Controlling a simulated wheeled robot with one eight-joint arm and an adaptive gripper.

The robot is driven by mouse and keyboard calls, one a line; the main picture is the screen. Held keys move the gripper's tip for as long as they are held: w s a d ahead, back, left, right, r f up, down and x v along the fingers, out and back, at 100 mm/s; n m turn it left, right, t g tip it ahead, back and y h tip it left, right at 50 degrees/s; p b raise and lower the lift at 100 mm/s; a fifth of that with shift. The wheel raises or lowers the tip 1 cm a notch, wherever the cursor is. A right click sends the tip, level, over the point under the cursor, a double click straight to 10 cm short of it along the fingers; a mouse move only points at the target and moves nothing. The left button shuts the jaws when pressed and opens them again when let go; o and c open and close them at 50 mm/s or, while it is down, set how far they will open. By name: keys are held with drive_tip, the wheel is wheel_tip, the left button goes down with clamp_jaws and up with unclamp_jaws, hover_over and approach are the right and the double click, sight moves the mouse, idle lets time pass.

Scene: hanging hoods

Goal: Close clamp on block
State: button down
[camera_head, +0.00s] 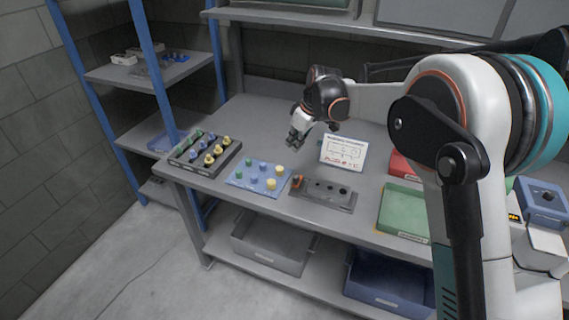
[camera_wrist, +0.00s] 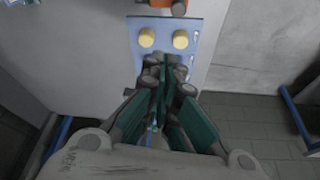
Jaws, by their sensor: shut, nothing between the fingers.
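A dark grey block (camera_head: 327,193) with several round holes in its top lies on the table near the front edge. A small orange part (camera_head: 297,181), which looks like the clamp, stands at the block's left end. Whether it is open or closed is too small to tell. My gripper (camera_head: 294,140) is shut and empty, above the table behind the blue plate and apart from the block. In the wrist view my gripper (camera_wrist: 166,72) has its fingers together over the blue plate. An orange part (camera_wrist: 179,7) shows cut off at the top edge there.
A blue plate (camera_head: 243,184) with coloured knobs lies left of the block. Farther left is a dark tray (camera_head: 180,158) of coloured pegs. A white sign (camera_head: 342,153) stands behind the block. Green (camera_head: 405,207) and red (camera_head: 402,167) bins are to the right.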

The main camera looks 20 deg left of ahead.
sight(298, 178)
drive_tip(key=shift+s+a+f+n+g, duration=0.2)
drive_tip(key=shift+a+f, duration=0.15)
drive_tip(key=shift+a, duration=0.25)
drive_tip(key=shift+s+a+f+n+g, duration=0.1)
drive_tip(key=shift+s+a+f+n, duration=0.15)
drive_tip(key=shift+a, duration=0.35)
drive_tip(key=shift+w+f, duration=0.1)
drive_tip(key=b+x, duration=0.2)
drive_tip(key=x, duration=0.8)
drive_tip(key=shift+w+f, duration=0.1)
drive_tip(key=shift+f, duration=0.05)
drive_tip(key=d, duration=0.2)
drive_tip(key=s+d+b, duration=0.1)
drive_tip(key=d, duration=0.1)
